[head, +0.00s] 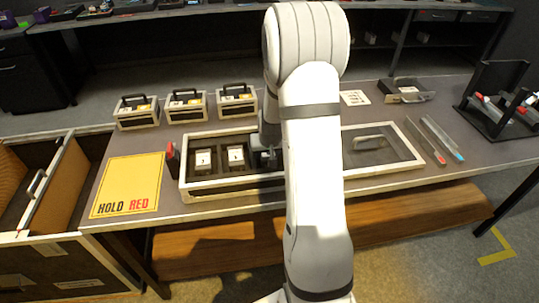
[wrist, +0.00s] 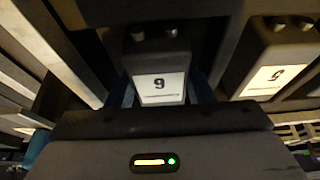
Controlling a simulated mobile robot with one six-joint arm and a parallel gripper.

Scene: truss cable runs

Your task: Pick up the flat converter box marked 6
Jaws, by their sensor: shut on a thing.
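In the wrist view a dark box (wrist: 157,55) with a white label sits between my gripper's blue-edged fingers (wrist: 162,92). Its numeral reads like a 9, or a 6 seen upside down. My gripper is shut on this box. A second dark box (wrist: 275,40) with a white label stands to its right, its numeral tilted and hard to read. In the head view my gripper (head: 266,158) is at the long white-framed case (head: 230,183), partly hidden by my arm. Two labelled boxes (head: 203,160) stand in the case's left part. The held box is not clear there.
The case's right part has a clear cover with a handle (head: 369,139). Three small handled cases (head: 187,106) stand behind. A yellow HOLD RED mat (head: 130,185) lies at left. Pen-like tools (head: 441,137) and a dark rack (head: 497,100) are at right. Case walls are close around my gripper.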

